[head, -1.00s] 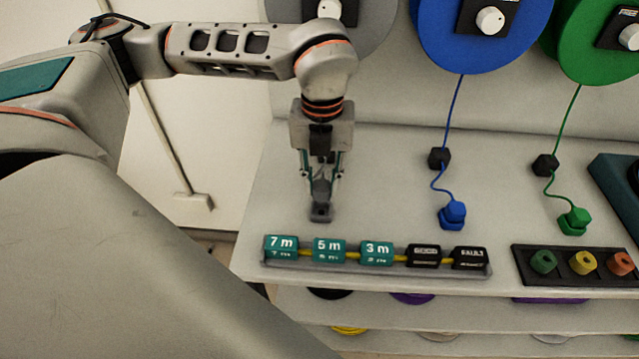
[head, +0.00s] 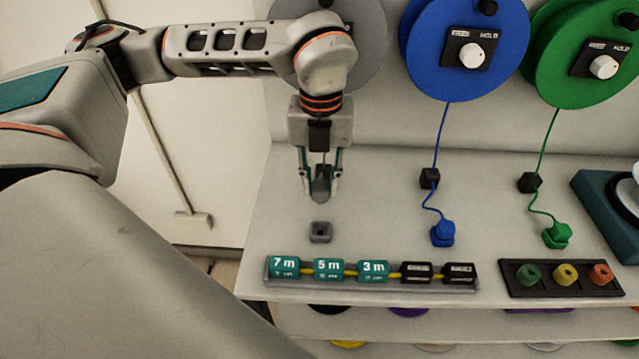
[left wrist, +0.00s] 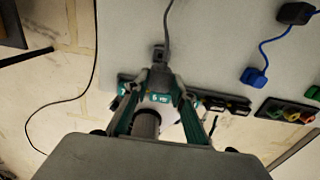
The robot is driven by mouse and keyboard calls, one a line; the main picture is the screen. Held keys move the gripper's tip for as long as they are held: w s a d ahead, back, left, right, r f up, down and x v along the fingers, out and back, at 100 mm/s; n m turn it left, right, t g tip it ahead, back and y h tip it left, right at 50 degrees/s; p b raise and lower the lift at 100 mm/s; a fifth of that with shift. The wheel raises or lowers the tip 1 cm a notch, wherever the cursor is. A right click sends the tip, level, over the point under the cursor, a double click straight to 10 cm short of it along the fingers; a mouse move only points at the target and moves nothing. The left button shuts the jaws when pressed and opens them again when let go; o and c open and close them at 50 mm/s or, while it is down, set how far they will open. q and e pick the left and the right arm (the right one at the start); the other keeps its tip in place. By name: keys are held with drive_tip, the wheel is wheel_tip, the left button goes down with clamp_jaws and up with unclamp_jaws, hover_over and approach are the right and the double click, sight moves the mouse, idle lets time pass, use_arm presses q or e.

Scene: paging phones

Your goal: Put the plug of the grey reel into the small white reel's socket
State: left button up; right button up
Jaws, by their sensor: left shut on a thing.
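My left gripper (head: 321,192) is shut on the grey plug (head: 321,183) and holds it above the counter, apart from a small grey parking block (head: 320,232) below it. In the left wrist view the grey cable (left wrist: 168,22) runs up from between the fingers of my left gripper (left wrist: 158,88). The grey reel (head: 372,55) is on the back panel, partly hidden behind my left arm. A white rounded part at the right edge, on a teal base (head: 607,215), may be the small white reel; it is cut off and its socket does not show. My right gripper is not in view.
A blue reel (head: 465,45) and a green reel (head: 585,55) hang with their blue plug (head: 442,234) and green plug (head: 557,235) on the counter. A rail of length tags (head: 328,270) and a black tray of coloured rings (head: 563,277) line the front edge.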

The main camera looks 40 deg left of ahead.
use_arm(q)
drive_tip(key=shift+r+p, duration=0.75)
drive_tip(key=shift+r, duration=0.65)
drive_tip(key=shift+r+p, duration=1.1)
drive_tip(key=shift+r, duration=0.7)
wheel_tip(320, 180, up, 5)
drive_tip(key=p, duration=0.3)
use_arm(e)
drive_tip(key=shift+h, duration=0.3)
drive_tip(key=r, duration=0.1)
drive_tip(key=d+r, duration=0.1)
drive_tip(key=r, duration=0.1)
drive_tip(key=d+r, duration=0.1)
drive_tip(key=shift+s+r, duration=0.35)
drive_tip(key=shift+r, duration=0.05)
use_arm(q)
drive_tip(key=w+d, duration=1.3)
drive_tip(key=d, duration=0.5)
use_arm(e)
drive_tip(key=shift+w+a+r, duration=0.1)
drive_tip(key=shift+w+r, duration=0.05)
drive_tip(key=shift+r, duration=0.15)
use_arm(q)
drive_tip(key=shift+s, duration=0.1)
